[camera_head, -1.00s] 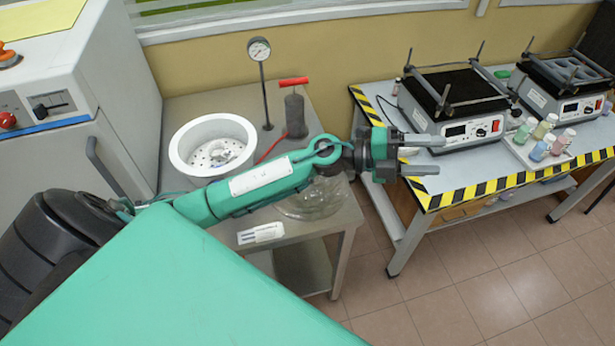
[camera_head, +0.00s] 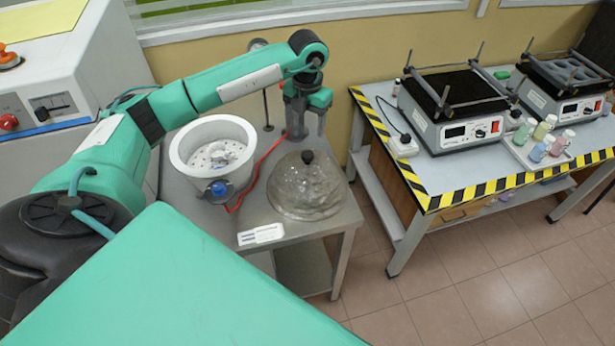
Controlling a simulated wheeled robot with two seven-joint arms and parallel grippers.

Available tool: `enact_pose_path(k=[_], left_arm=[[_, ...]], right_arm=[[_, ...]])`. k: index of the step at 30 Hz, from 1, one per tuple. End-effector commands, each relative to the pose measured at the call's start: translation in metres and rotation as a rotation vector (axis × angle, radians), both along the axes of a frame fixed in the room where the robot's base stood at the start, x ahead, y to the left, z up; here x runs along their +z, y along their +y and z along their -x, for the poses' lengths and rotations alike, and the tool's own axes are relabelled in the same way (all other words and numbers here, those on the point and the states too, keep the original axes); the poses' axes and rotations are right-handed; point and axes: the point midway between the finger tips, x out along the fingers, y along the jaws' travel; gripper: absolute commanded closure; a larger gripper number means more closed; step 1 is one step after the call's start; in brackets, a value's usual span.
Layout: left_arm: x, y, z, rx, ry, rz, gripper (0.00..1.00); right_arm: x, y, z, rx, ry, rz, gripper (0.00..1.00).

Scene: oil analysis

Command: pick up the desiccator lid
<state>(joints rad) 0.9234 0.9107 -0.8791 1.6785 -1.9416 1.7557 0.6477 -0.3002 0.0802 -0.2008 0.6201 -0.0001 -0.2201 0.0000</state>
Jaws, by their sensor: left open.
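The desiccator lid (camera_head: 303,190) is a clear glass dome with a black knob (camera_head: 308,157) on top. It rests on the grey metal side table (camera_head: 333,226), to the right of the white desiccator bowl (camera_head: 178,158). My left gripper (camera_head: 307,128) points down behind and above the lid, in front of the hand pump. It is open, and its fingers are hard to tell from the pump behind. A gap shows between it and the knob. My right gripper is not in view.
A red hose (camera_head: 262,170) runs on the side table between bowl and lid. A small white labelled item (camera_head: 261,234) lies at the front edge. The pressure gauge is partly hidden behind my arm. A bench (camera_head: 405,178) with heating devices and bottles stands at right.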

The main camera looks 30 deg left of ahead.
Motion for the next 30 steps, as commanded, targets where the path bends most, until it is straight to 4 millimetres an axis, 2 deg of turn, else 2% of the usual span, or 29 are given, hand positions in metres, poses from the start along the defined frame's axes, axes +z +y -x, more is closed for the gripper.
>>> enact_pose_path(k=[3, 9, 17, 24, 30], left_arm=[[-0.023, -0.001, 0.001, -0.001, 0.006, 0.002, 0.41], [-0.056, -0.002, 0.001, -0.002, 0.002, 0.004, 0.41], [-0.072, -0.002, 0.001, -0.003, 0.003, 0.004, 0.41], [-0.101, -0.004, 0.003, -0.003, 0.004, 0.006, 0.41], [-0.119, -0.003, 0.003, -0.003, 0.001, 0.005, 0.41]], right_arm=[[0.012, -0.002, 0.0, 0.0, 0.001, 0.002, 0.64], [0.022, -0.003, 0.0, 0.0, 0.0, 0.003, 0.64], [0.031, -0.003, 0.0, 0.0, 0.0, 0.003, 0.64], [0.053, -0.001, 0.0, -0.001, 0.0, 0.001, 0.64], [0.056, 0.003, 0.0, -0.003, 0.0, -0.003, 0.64]])
